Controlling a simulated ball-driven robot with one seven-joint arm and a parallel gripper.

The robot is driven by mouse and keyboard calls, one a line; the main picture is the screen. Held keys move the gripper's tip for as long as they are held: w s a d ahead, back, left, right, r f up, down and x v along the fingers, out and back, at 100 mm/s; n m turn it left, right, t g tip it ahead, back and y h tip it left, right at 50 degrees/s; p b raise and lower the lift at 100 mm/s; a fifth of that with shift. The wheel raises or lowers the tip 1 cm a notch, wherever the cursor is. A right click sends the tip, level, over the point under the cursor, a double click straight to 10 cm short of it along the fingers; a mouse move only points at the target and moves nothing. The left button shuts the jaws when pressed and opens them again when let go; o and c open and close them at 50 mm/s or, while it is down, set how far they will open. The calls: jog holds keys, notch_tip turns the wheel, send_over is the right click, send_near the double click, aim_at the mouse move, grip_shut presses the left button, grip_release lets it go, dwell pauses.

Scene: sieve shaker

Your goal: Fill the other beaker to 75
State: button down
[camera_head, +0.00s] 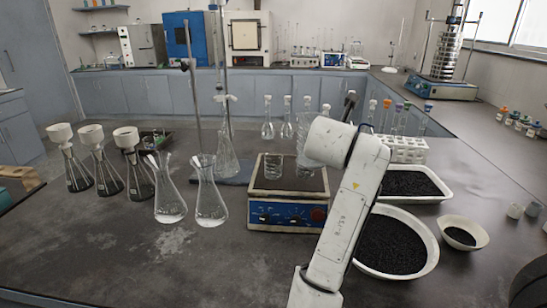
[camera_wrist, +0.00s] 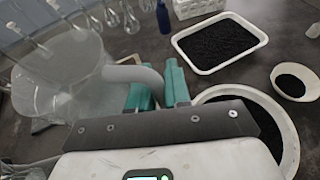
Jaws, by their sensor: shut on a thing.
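A clear beaker (camera_head: 274,166) stands on the dark top of a blue hotplate-like device (camera_head: 287,217) in the head view. A second clear vessel (camera_head: 304,158) is just right of it, partly hidden by my arm; I cannot tell whether it touches the device. In the wrist view a large translucent beaker with a handle (camera_wrist: 62,75) fills the left side, tilted in the picture. My gripper (camera_wrist: 155,88) has teal fingers around its handle and is shut on it. My fingers are hidden behind my arm in the head view. No fill level can be read.
Two flasks with liquid (camera_head: 170,200) stand left of the device; several funnel-topped flasks (camera_head: 78,170) are further left. A white tray (camera_head: 440,197), a round bowl (camera_head: 432,258) and a small bowl (camera_head: 484,235) with black granules are right. A tube rack (camera_head: 405,152) stands behind. The front-left bench is clear.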

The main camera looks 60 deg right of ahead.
aim_at(309, 118)
jog(key=w+r+n+g+p, duration=0.4)
jog(key=w+n+g+p, duration=0.1)
jog(key=p, duration=0.7)
jog(key=w+d+n, duration=0.1)
jog(key=w, duration=0.1)
jog(key=shift+w+y, duration=0.35)
jog(key=shift+y, duration=0.05)
jog(key=shift+w+n+g+p, duration=0.3)
jog(key=shift+w+n+p, duration=0.1)
jog(key=shift+n, duration=0.1)
dwell(1.9)
jog(key=shift+w+n+g, duration=0.4)
jog(key=shift+w, duration=0.1)
dwell(3.3)
